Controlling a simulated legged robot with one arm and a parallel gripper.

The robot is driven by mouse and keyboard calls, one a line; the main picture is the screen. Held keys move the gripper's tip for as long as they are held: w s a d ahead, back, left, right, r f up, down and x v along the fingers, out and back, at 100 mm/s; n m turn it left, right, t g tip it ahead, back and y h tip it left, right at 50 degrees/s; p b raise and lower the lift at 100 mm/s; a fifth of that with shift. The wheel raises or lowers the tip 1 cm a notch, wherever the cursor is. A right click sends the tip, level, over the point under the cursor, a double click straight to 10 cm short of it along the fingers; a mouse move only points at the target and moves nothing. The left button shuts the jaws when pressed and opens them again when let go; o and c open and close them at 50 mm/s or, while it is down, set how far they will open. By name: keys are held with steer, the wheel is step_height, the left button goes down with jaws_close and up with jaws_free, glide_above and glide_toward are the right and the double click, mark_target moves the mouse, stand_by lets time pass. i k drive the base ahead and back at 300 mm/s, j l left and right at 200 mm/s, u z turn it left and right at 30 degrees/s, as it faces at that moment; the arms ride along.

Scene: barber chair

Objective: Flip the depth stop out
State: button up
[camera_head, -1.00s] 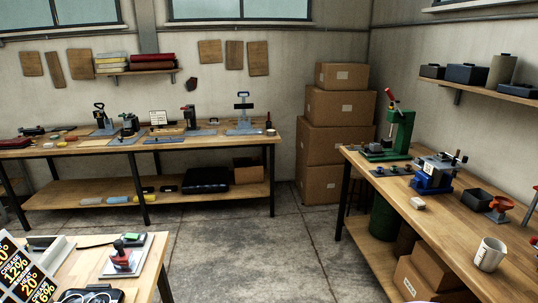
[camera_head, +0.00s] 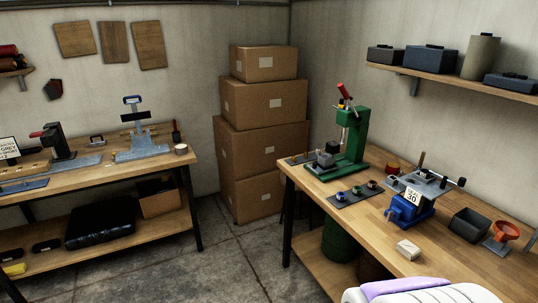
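A green hand press (camera_head: 353,137) with a red-tipped lever stands at the far end of the right workbench. A dark block with a black knob (camera_head: 326,157) sits at its base. A blue and grey clamp-like device (camera_head: 413,203) with a white tag reading 30 stands nearer on the same bench. I cannot make out which part is the depth stop, or how it is set. My gripper is not recognisable in view. A white and purple rounded shape enters at the bottom right, cut off by the edge.
The right workbench (camera_head: 385,232) also holds a dark strip with several small rings (camera_head: 356,192), a pale block (camera_head: 408,249), a dark open box (camera_head: 468,224) and a red funnel (camera_head: 504,233). Stacked cartons (camera_head: 250,146) fill the corner. Floor (camera_head: 222,262) between the benches is clear.

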mark_target(341, 105)
steer(key=i+j+z, duration=0.25)
steer(key=i, duration=0.9)
steer(key=i+l, duration=0.05)
steer(key=l, duration=0.05)
